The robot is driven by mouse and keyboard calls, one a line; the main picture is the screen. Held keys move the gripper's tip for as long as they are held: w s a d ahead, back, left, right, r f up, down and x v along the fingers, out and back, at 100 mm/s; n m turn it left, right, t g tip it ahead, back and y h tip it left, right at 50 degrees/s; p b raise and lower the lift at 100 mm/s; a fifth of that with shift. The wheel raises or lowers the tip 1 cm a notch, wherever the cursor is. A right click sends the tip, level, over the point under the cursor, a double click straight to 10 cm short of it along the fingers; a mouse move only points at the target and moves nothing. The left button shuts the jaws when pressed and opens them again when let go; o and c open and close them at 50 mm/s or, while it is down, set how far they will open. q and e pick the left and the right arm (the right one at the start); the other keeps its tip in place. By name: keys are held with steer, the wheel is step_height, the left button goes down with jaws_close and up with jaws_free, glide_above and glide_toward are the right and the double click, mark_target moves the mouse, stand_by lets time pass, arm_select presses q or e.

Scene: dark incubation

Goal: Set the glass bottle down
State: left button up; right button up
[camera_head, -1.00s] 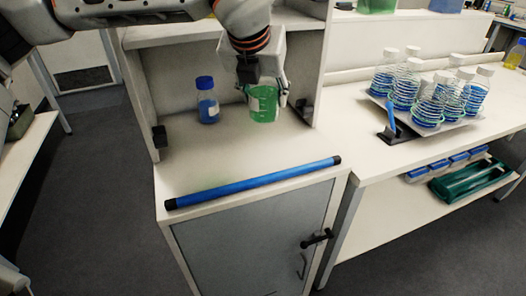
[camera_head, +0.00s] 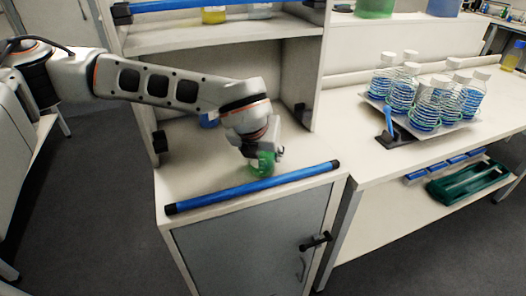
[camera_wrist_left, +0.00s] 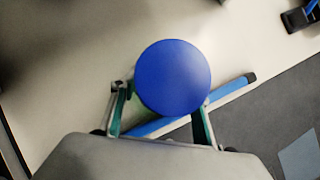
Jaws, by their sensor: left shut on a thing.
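The glass bottle (camera_head: 262,166) holds green liquid and shows in the head view just behind the blue bar. My left gripper (camera_head: 264,152) is shut around it from above and hides its upper part. In the left wrist view the bottle's round blue cap (camera_wrist_left: 173,78) sits between the two fingers of the left gripper (camera_wrist_left: 162,112). The bottle looks upright, at or just above the white cabinet top (camera_head: 185,170). I cannot tell whether its base touches. My right gripper is not in view.
A blue bar with black ends (camera_head: 255,187) runs along the cabinet's front edge. A second bottle with blue liquid (camera_head: 208,120) is mostly hidden behind my left arm. A tray of several white-capped bottles (camera_head: 425,92) stands on the right bench. The cabinet top's left part is clear.

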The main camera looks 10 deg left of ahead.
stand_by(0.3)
arm_select(q)
steer(key=o, duration=1)
steer(key=shift+f, duration=0.1)
steer(key=o, duration=0.5)
